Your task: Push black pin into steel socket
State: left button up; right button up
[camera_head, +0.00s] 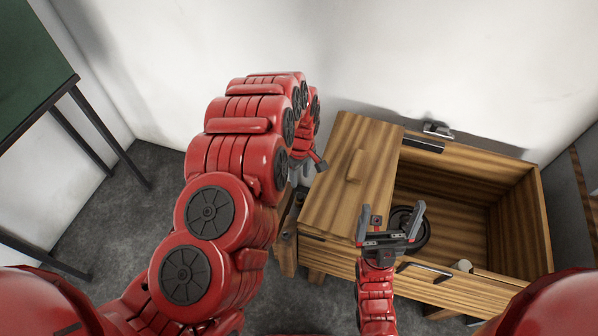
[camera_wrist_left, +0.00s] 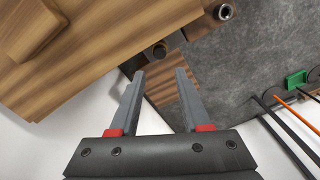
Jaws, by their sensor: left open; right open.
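The black pin (camera_wrist_left: 160,49) shows as a dark round end in the left wrist view, at the edge of the wooden cabinet. The steel socket (camera_wrist_left: 225,12) looks like a grey metal ring around a dark hole, on a brown block to its right. My left gripper (camera_wrist_left: 161,73) is open and empty, its fingertips pointing toward the dark pin end; I cannot tell the gap. In the head view my left gripper (camera_head: 308,172) is partly hidden behind its own arm at the cabinet's left side. My right gripper (camera_head: 390,228) is open above the cabinet's front.
The wooden cabinet (camera_head: 340,200) has an open compartment (camera_head: 480,215) on its right, with a black wheel (camera_head: 424,237) partly hidden by my right gripper. A green-topped table (camera_head: 30,60) stands far left. The left wrist view shows a green piece (camera_wrist_left: 296,80) and thin rods on the right.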

aim_at(300, 196)
pick_arm(q)
notch_tip(300, 196, down, 10)
jog(key=shift+w+a+r+p, duration=0.1)
jog(key=shift+r+p, duration=0.15)
jog(key=shift+p, duration=0.75)
jog(key=shift+f, duration=0.65)
jog(key=shift+c, duration=0.2)
grip_shut()
jog(key=shift+r+p, duration=1.85)
jog(key=shift+r, duration=0.45)
